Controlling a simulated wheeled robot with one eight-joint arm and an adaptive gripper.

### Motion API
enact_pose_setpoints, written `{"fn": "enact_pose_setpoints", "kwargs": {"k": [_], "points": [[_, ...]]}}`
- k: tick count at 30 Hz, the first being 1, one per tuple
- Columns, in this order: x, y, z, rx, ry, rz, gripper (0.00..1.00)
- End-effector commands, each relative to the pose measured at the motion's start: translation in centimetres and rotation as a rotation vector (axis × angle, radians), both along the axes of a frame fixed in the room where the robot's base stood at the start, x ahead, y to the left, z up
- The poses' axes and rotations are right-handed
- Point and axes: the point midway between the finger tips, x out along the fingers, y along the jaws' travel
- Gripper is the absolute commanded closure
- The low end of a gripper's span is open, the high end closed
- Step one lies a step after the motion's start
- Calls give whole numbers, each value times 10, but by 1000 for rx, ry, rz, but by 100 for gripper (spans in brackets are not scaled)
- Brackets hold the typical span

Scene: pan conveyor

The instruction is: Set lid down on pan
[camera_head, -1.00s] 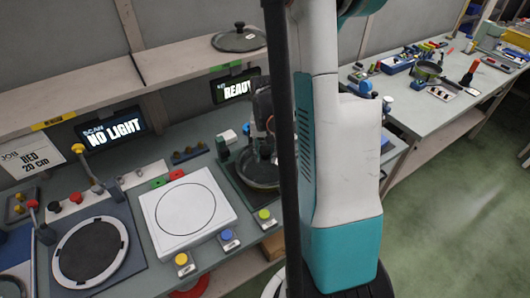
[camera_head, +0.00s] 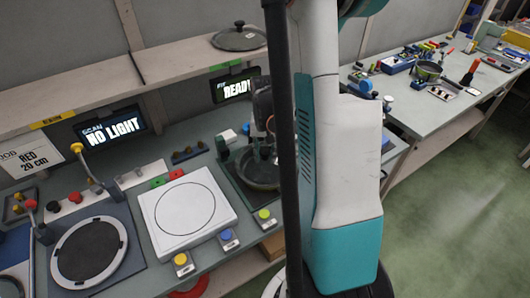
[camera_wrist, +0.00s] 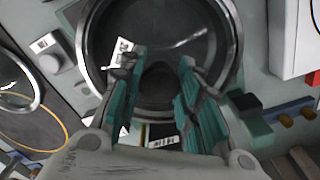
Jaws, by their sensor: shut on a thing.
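My gripper (camera_wrist: 160,68) is shut on the dark knob (camera_wrist: 158,82) of a round lid with a shiny metal rim (camera_wrist: 232,50). The lid fills the upper middle of the wrist view, and its surface is dark. In the head view my gripper (camera_head: 263,128) points down over a dark round pan (camera_head: 262,177) on the bench, partly hidden by my arm. The lid and pan are hard to separate there, and I cannot tell whether they touch. A white label (camera_wrist: 122,48) shows by the left finger.
Another lid (camera_head: 240,40) lies on the shelf above the bench. A white square plate (camera_head: 184,212) and a round black fixture (camera_head: 90,248) stand left of the pan. A cluttered table (camera_head: 410,110) is at right.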

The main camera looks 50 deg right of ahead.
Motion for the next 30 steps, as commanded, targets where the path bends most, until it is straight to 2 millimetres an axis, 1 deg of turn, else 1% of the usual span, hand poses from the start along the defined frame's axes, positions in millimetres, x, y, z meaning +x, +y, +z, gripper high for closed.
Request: {"fn": "enact_pose_setpoints", "kwargs": {"k": [30], "points": [[0,0,-5,0,0,0,100]]}}
